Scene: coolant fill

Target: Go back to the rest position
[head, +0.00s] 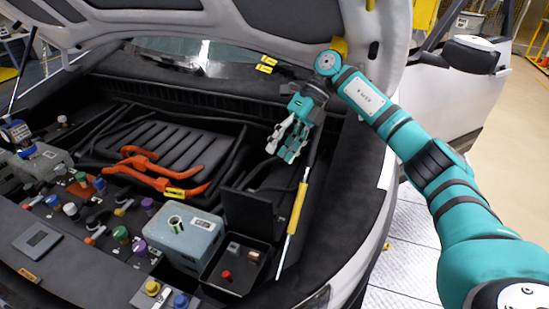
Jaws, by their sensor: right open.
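My right arm comes in from the right side of the head view and reaches over the engine bay. Its gripper (281,146) hangs in the air with fingers pointing down and left, apart and with nothing between them. It is above the right part of the bay, near the upper end of the yellow-sleeved rod (298,208). A blue-grey tank (184,243) with an uncovered round neck stands at the front of the bay, well below the gripper. My left gripper is not in view.
The raised hood (290,22) overhangs my right arm's wrist. Orange cables (155,180) cross the middle of the bay. An open black box (216,288) holds a red cap and small parts. Several coloured caps crowd the left. The floor at right (415,225) is clear.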

